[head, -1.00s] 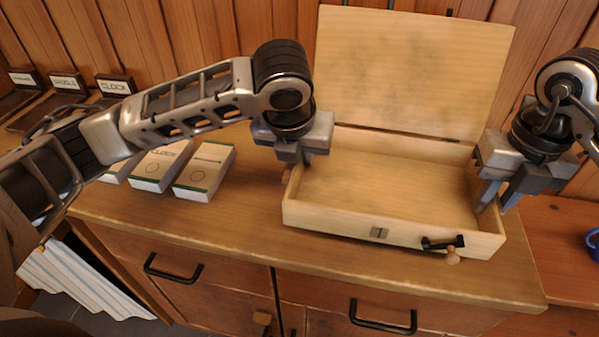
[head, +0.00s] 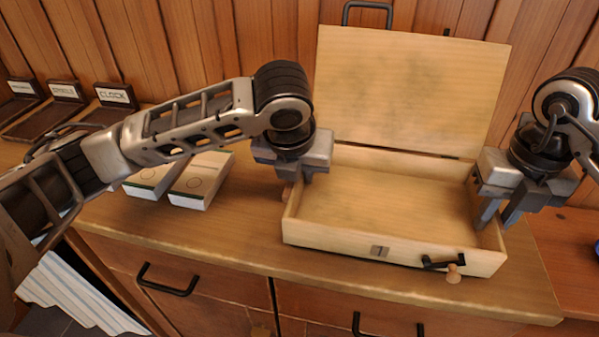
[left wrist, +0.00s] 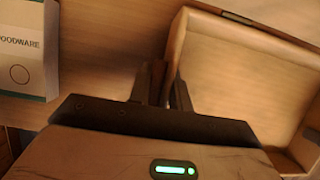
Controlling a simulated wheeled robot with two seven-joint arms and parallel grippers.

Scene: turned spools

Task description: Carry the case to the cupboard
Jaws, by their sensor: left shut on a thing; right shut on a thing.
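The case (head: 400,262) is a pale wooden box with its lid (head: 410,85) standing open at the back and an empty-looking inside. My left gripper (head: 298,176) is shut on its left wall; the left wrist view (left wrist: 165,88) shows the fingers on either side of that wall. My right gripper (head: 495,212) is shut on its right wall. The case is over the wooden top (head: 200,237) of a unit with black handles. I cannot tell whether it touches that top, or whether this unit is the cupboard.
White boxes (head: 202,183) lie left of the case, beneath my left arm; one labelled WOODWARE shows in the left wrist view (left wrist: 20,75). Dark holders with name signs (head: 115,96) stand at the far left. A plank wall (head: 220,40) is behind. A lower surface (head: 560,245) lies at right.

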